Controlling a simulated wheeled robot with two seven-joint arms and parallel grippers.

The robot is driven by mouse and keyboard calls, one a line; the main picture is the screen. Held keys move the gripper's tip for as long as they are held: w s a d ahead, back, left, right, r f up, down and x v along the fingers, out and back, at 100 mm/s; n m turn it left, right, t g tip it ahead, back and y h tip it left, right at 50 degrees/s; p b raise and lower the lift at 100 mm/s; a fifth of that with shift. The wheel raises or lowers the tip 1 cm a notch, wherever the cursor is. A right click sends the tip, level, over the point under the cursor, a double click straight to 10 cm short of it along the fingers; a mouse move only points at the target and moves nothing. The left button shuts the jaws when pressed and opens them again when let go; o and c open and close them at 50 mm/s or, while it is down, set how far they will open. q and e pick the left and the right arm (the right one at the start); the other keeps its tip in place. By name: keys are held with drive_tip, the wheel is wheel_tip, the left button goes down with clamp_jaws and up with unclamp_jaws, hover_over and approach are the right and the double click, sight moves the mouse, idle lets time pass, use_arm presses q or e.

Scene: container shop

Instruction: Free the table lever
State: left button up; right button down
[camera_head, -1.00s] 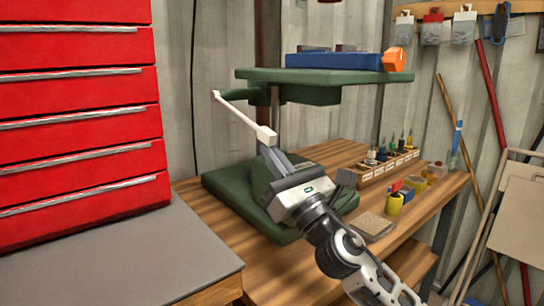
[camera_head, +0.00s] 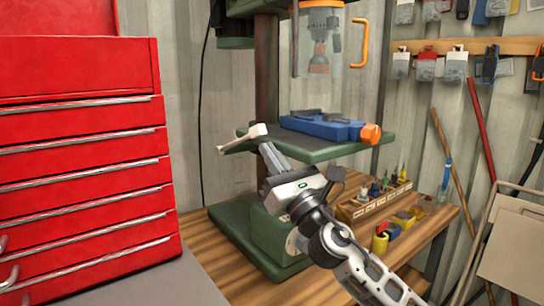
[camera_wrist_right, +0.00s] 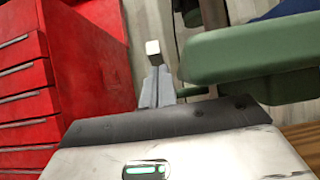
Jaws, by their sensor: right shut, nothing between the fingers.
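The table lever (camera_head: 240,139) is a pale bar with a white block end, at the left edge of the green drill press table (camera_head: 345,149). Its block end now sits higher than its left end. My right gripper (camera_head: 265,148) is shut and empty, its fingertips just below the block end. In the right wrist view the lever's white end (camera_wrist_right: 152,47) shows right at the tips of my closed fingers (camera_wrist_right: 155,74); whether they touch I cannot tell. The lever's joint to the press is hidden. My left gripper is not in view.
A blue vise (camera_head: 320,126) with an orange end lies on the green table. A red tool chest (camera_head: 80,150) stands close on the left. A wooden tool rack (camera_head: 372,202) and small cups sit on the workbench (camera_head: 222,268) at the right. The drill's clear guard (camera_head: 318,45) hangs above.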

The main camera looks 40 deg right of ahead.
drive_tip(key=shift+r, duration=0.1)
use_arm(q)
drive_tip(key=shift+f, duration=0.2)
